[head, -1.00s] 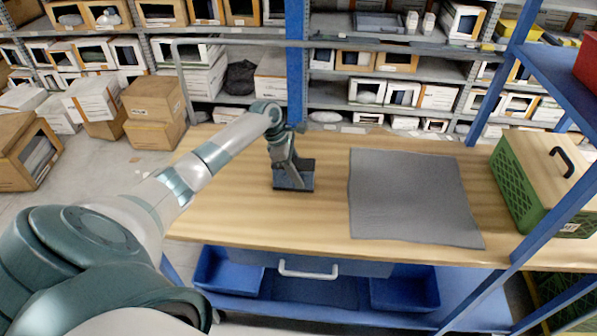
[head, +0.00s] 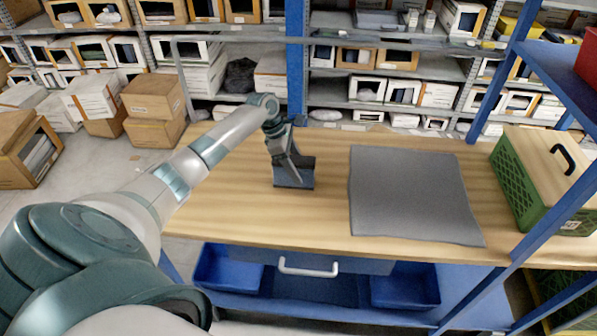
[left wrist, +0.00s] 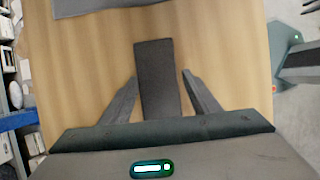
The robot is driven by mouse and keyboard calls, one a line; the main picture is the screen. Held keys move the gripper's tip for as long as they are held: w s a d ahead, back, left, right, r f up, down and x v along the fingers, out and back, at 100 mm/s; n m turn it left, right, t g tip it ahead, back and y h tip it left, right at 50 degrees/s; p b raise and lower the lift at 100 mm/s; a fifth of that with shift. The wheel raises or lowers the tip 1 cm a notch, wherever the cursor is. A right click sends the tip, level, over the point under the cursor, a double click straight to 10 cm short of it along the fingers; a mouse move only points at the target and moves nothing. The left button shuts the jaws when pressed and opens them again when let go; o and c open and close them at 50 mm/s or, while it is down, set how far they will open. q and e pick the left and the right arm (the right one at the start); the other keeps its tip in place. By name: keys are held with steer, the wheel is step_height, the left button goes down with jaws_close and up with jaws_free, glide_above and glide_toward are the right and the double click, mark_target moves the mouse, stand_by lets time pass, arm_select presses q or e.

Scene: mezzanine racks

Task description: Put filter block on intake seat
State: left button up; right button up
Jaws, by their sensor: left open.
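A dark grey block (head: 307,173), which looks like the filter block, is on the wooden tabletop, left of the grey mat. My left gripper (head: 293,178) is over it, its hand covering part of the block in the head view. In the left wrist view the block (left wrist: 157,85) shows as a dark strip between the two fingers of my open left gripper (left wrist: 161,80). Gaps show between the block and both fingertips. I cannot pick out an intake seat.
The wooden workbench (head: 235,205) carries the flat grey mat (head: 410,195) and, at the right, a green crate (head: 525,185) with a wooden lid. Blue posts (head: 295,60) and a slanting blue frame flank the bench. Blue bins (head: 405,287) sit below. Bare wood surrounds the block.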

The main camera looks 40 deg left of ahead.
arm_select(q)
steer(key=b+v, duration=0.2)
steer(key=v, duration=0.8)
steer(key=shift+r+b, duration=0.2)
steer(key=shift+b, duration=0.1)
steer(key=shift+s, duration=0.1)
